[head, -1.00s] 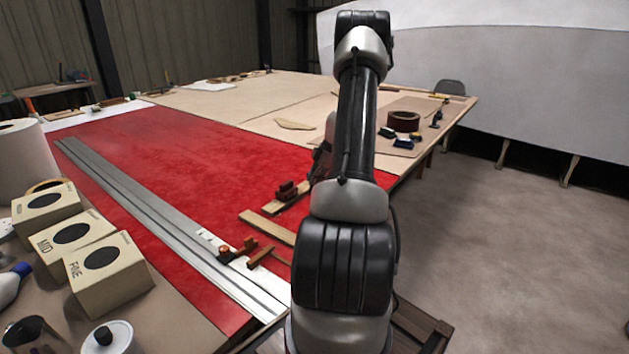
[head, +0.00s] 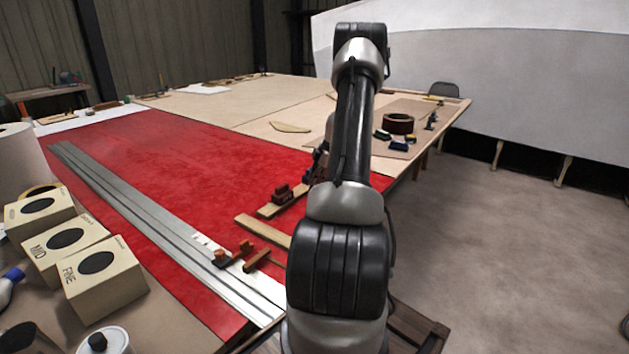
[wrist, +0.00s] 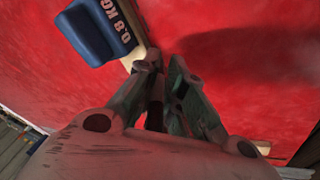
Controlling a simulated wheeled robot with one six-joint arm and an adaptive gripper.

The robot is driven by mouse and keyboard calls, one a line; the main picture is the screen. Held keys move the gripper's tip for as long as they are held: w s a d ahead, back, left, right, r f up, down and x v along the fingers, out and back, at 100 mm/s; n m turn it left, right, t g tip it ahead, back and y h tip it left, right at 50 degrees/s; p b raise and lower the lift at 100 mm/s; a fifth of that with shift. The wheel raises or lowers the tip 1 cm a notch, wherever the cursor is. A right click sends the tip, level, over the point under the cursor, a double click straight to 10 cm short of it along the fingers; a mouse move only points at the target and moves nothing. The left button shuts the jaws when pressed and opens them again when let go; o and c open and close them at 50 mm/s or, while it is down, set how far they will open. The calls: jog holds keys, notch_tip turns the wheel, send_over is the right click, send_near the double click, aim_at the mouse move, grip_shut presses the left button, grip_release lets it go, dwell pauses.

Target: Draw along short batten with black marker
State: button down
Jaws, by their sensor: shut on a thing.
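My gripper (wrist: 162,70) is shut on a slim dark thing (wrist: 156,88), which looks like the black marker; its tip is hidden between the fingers. In the wrist view, a pale wooden strip (wrist: 139,57), perhaps the short batten, shows just beyond the fingertips. A blue weight marked 0.8 KG (wrist: 88,30) sits over or beside it, to the left of the fingers. In the head view, my arm hides most of the gripper (head: 317,167). I cannot tell whether the marker touches the red surface.
The red surface (head: 190,165) is largely clear in the middle. Long metal strips (head: 150,220) run along its left side. Another wooden strip (head: 262,231) lies nearer. Labelled boxes (head: 100,285) stand at left. A tape roll (head: 399,123) rests on the right side.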

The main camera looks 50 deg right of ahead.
jog(key=shift+d, duration=0.25)
jog(key=shift+w+d, duration=0.15)
jog(key=shift+d, duration=0.45)
jog(key=shift+w+d, duration=0.1)
jog(key=shift+d, duration=0.7)
jog(key=shift+d, duration=0.1)
jog(key=shift+d, duration=0.6)
jog(key=shift+w+r, duration=0.1)
